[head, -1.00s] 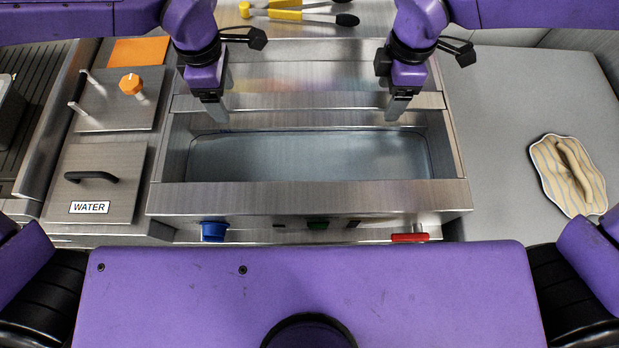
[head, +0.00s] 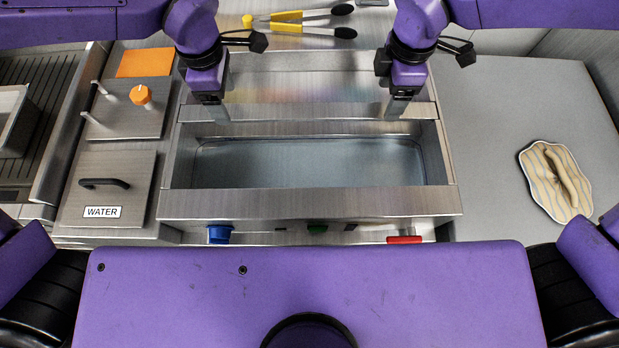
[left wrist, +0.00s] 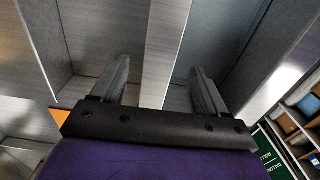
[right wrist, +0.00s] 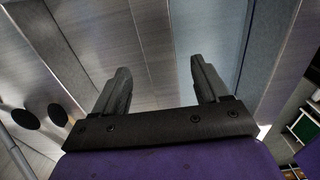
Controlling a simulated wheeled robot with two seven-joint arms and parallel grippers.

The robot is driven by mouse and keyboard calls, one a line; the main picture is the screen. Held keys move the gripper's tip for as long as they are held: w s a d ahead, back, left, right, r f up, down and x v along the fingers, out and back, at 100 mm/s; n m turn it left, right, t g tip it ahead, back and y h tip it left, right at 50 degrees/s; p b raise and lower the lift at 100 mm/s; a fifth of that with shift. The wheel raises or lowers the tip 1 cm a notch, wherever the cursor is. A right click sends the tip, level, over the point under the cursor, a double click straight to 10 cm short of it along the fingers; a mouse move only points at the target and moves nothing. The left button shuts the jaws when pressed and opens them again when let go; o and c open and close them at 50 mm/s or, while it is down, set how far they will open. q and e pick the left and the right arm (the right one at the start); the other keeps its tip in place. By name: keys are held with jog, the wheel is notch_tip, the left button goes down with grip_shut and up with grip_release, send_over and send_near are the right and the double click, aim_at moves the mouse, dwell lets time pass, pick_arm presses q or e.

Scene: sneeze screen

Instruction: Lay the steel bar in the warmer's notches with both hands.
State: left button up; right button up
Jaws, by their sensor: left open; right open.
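The steel warmer (head: 310,204) stands in front of me with a long open well. A long steel strip (head: 310,112), which looks like the bar, lies across it behind the open well. Whether its ends sit in notches cannot be made out. My left gripper (head: 217,108) is open over the strip's left part, and the strip runs between the fingers in the left wrist view (left wrist: 165,50). My right gripper (head: 396,106) is open over its right part, and the strip also shows between the fingers in the right wrist view (right wrist: 155,45). Neither gripper visibly grips it.
A lidded water unit (head: 105,185) and an orange knob (head: 141,95) stand to the left. Blue (head: 219,234) and red (head: 404,239) controls are on the warmer's front.

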pick_arm(q)
jog(key=shift+r+p, duration=2.15)
jog(key=shift+p, duration=0.25)
jog(key=shift+f, duration=0.1)
jog(key=a+r+p, duration=0.1)
jog(key=a+p, duration=0.1)
jog(key=a+r+p, duration=0.2)
jog(key=p, duration=0.1)
jog(key=shift+p, duration=0.3)
